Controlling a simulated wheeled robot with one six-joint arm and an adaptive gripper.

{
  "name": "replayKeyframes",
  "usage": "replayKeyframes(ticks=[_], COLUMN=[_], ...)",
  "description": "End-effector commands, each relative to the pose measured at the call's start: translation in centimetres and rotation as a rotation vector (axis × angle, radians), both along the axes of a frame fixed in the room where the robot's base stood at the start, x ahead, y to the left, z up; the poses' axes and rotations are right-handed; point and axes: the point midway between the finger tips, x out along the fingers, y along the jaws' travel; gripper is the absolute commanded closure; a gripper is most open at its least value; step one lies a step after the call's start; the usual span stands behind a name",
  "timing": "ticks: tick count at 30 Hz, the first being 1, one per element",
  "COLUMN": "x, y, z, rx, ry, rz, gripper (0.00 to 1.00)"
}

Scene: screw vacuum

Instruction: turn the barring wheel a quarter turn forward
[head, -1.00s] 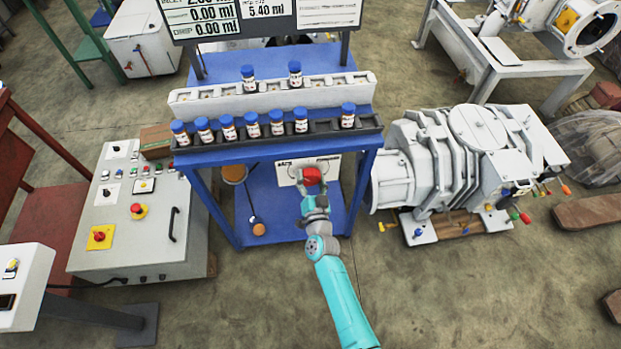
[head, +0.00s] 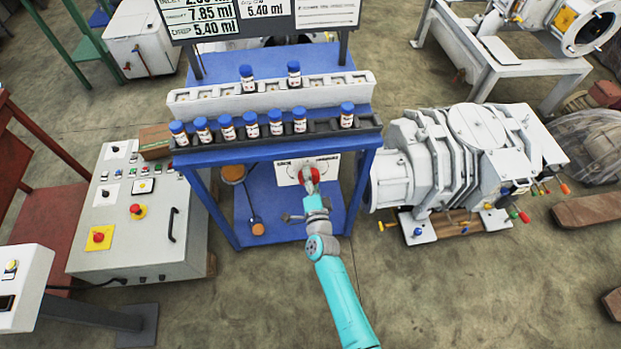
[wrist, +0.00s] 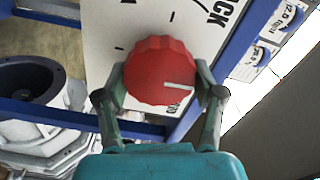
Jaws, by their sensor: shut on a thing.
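The barring wheel is a red, ribbed round knob (head: 308,174) on a white panel (head: 289,174) under the blue stand. In the wrist view the knob (wrist: 157,70) fills the middle, with a white pointer line toward its right side. My gripper (head: 312,182) is at the knob, its fingers on either side of it. In the wrist view the gripper (wrist: 161,86) is shut on the knob, one finger to the left and one to the right. The panel's dial marks and lettering are partly hidden by the knob.
Blue-capped vials (head: 275,122) stand in racks on the blue stand (head: 360,195) above the panel. A readout board (head: 260,18) stands at the top. A grey pump (head: 455,160) is to the right, a control cabinet (head: 130,210) to the left. The floor in front is open.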

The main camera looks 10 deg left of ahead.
Motion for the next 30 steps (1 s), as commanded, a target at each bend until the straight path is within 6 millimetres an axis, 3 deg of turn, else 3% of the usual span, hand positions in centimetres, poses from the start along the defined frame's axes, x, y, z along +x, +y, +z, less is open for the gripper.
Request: replayKeyframes(ticks=[18, 19, 21, 30], x=[0.07, 0.07, 0.06, 0.02], y=[-0.10, -0.10, -0.10, -0.04], z=[0.02, 0.02, 0.01, -0.02], rx=[0.042, 0.042, 0.041, 0.040], ry=[0.011, 0.011, 0.011, 0.011], rz=[-0.003, -0.003, -0.002, -0.001], gripper=[0.67, 0.27, 0.09, 0.07])
